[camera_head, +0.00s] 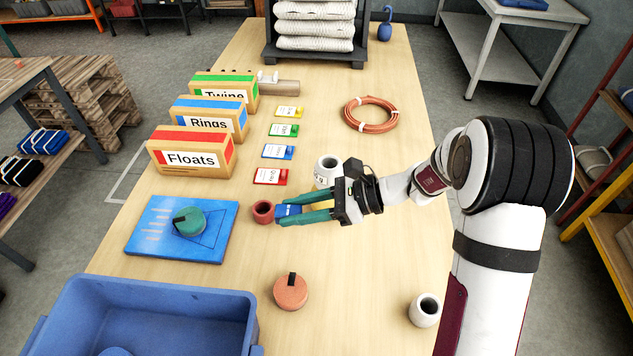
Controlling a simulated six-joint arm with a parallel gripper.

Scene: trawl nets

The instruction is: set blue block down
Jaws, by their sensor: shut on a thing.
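My gripper (306,208) has two green fingers and reaches in from the right over the middle of the table. It is shut on a small blue block (288,210), which shows between the fingertips. The fingers cover part of the block. A red-brown ring-shaped piece (263,211) stands just left of the block; I cannot tell whether they touch. I cannot tell whether the block rests on the table (345,260) or is held a little above it.
A blue board (145,245) with a green round piece (189,222) lies left. A blue bin (150,330) is at the front left. An orange round piece (291,291) and white cups (425,310) stand nearby. Cards, boxes and coiled rope (371,114) are farther back.

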